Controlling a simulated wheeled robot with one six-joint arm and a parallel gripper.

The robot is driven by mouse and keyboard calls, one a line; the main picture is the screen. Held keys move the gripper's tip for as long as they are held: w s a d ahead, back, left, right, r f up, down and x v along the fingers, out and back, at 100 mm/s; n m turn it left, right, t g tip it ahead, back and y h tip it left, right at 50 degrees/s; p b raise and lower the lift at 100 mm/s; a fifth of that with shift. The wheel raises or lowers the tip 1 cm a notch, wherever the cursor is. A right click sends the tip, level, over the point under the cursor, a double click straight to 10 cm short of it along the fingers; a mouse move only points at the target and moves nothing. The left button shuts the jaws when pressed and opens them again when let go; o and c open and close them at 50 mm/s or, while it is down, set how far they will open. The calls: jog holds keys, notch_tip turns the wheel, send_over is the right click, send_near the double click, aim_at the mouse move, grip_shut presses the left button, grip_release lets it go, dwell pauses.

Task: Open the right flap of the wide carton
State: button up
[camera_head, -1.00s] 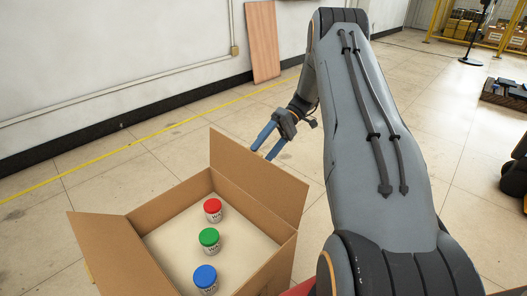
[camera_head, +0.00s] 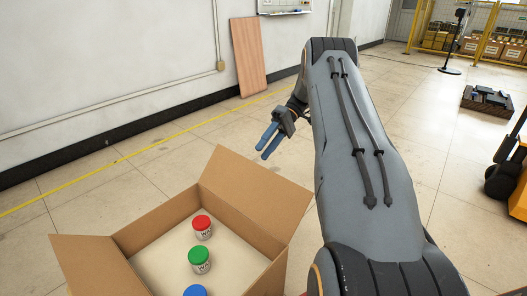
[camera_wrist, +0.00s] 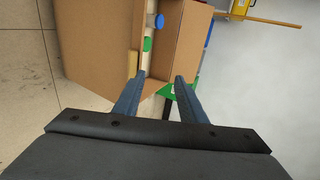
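The wide brown carton (camera_head: 147,241) stands open at the bottom of the head view, its near part cut off by the frame. Its right flap (camera_head: 256,190) is raised and leans outward on the far right side. Its left flap (camera_head: 88,266) is spread out to the left. A red-lidded jar (camera_head: 202,228), a green-lidded jar (camera_head: 200,260) and a blue-lidded jar (camera_head: 195,291) are inside. My gripper (camera_head: 266,151) is open and empty, just beyond the right flap's upper edge. In the wrist view, the open fingers (camera_wrist: 160,76) point toward the carton (camera_wrist: 95,40); contact cannot be told.
A wooden board (camera_head: 248,57) leans on the wall at the back. A pallet with dark items (camera_head: 488,100) and a yellow-and-black vehicle (camera_head: 512,180) are at the right. The floor beyond the carton is clear.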

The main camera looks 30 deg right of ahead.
jog(key=c, duration=0.5)
jog(key=shift+r+m+p, duration=0.1)
jog(key=shift+m+p, duration=0.25)
jog(key=shift+m, duration=0.05)
jog(key=c, duration=0.4)
jog(key=m+p, duration=0.1)
jog(key=d+m+h+p, duration=0.1)
jog(key=m, duration=0.2)
jog(key=shift+w+d+t+h+p, duration=0.15)
jog(key=shift+w+t+h+p, duration=0.15)
jog(key=shift+h+p, duration=0.1)
grip_shut()
jog(key=w+d+m+t+h+p, duration=0.2)
jog(key=d+m+h+p, duration=0.4)
jog(key=m, duration=0.7)
jog(key=s+a+f+y+p, duration=0.1)
jog(key=s+a+f+p, duration=0.1)
jog(key=a+f, duration=0.4)
jog(key=shift+a+f+p, duration=0.15)
jog(key=shift+a+p, duration=0.3)
jog(key=shift+a, duration=0.15)
